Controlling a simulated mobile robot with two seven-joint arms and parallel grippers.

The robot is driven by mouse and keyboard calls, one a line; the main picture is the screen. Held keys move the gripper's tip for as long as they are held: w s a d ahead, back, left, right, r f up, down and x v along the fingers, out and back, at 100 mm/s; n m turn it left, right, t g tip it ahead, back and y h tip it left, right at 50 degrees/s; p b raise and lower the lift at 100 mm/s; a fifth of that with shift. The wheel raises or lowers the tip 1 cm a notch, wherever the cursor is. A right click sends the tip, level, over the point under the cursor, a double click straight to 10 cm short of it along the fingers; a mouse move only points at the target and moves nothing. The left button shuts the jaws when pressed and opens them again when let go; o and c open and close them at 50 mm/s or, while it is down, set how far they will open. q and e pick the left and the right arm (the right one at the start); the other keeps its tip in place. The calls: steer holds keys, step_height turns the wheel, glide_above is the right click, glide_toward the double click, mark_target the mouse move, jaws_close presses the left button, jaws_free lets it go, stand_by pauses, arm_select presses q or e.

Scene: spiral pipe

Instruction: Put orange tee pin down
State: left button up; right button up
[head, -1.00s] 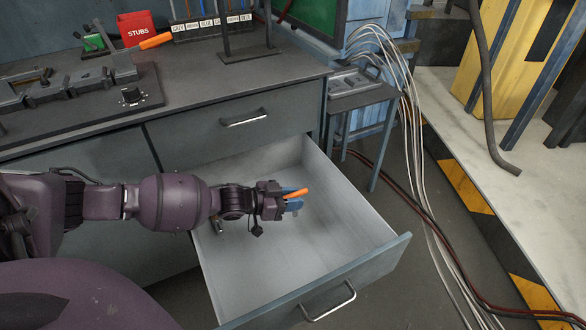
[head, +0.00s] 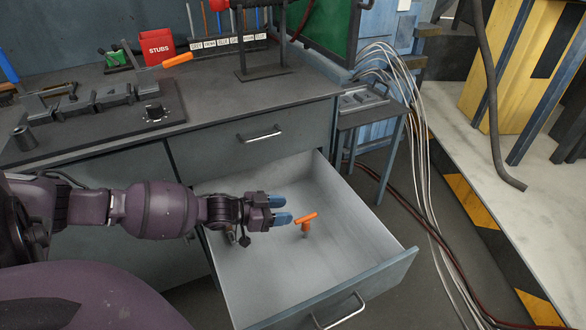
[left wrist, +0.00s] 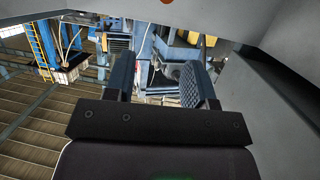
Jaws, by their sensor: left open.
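The orange tee pin (head: 306,221) is inside the open drawer (head: 372,272), with its crossbar on top and its stem pointing down. I cannot tell whether the stem touches the drawer floor. My left gripper (head: 284,208) is over the drawer, just left of the pin and apart from it. Its blue fingers are spread and empty. In the left wrist view, the open fingers (left wrist: 160,82) show with nothing between them. A small orange bit, perhaps the pin, shows at that view's top edge. My right gripper is not in view.
The drawer's front panel and handle (head: 340,311) stick out toward the lower right. The workbench top (head: 225,100) above holds a red STUBS bin (head: 157,47) and an orange-handled tool (head: 178,60). Cables (head: 420,170) hang at the right. Much of the drawer floor is bare.

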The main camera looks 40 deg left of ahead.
arm_select(q)
steer(key=shift+p+v, duration=0.55)
steer(key=shift+v, duration=2.1)
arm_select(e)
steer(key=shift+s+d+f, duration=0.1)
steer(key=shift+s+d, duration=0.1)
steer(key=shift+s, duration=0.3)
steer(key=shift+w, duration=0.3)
